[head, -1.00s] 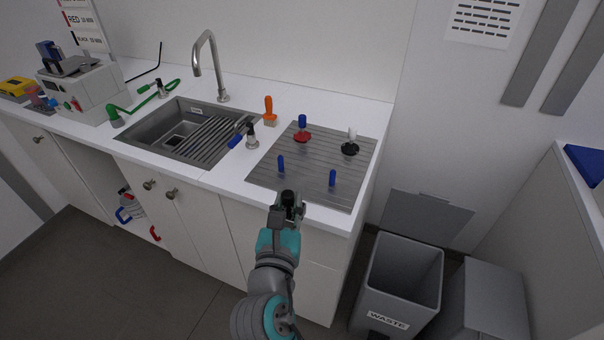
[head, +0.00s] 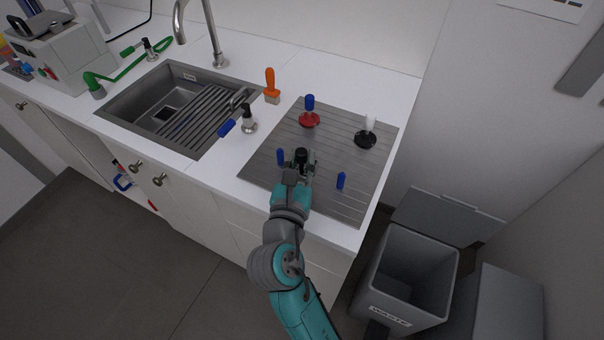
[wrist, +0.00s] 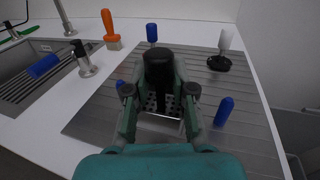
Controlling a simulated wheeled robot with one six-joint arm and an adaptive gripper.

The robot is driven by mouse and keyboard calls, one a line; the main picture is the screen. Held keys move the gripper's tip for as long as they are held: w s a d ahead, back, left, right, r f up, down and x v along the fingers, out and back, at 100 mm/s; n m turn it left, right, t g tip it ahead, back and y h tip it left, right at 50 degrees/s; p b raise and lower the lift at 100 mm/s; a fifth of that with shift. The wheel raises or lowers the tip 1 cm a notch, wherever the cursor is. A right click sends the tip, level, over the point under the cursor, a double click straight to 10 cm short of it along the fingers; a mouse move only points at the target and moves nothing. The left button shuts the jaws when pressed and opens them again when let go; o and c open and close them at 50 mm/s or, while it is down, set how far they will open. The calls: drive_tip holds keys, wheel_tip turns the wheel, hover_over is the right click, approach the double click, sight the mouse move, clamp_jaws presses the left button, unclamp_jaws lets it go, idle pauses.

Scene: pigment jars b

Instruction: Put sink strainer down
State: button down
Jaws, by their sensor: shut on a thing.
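My gripper (head: 300,166) is over the front half of the grey ribbed drainboard (head: 340,207). It is shut on the sink strainer, whose black knob (wrist: 159,68) stands up between the fingers in the wrist view. A perforated metal part of the sink strainer (wrist: 150,103) shows below the knob. The knob also shows in the head view (head: 301,155). I cannot tell whether the strainer touches the drainboard, because the fingers hide its lower edge.
Blue pegs stand left (head: 280,157) and right (head: 340,181) of my gripper. Behind are a red piece with a blue handle (head: 309,119) and a black piece with a white handle (head: 366,138).

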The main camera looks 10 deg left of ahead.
sight(301, 174)
drive_tip(key=shift+f, duration=2.75)
drive_tip(key=shift+f, duration=0.15)
drive_tip(key=c, duration=1)
unclamp_jaws()
drive_tip(key=shift+s+r, duration=0.1)
drive_tip(key=shift+r, duration=0.1)
drive_tip(key=s, duration=1.1)
drive_tip(key=shift+s+a, duration=0.4)
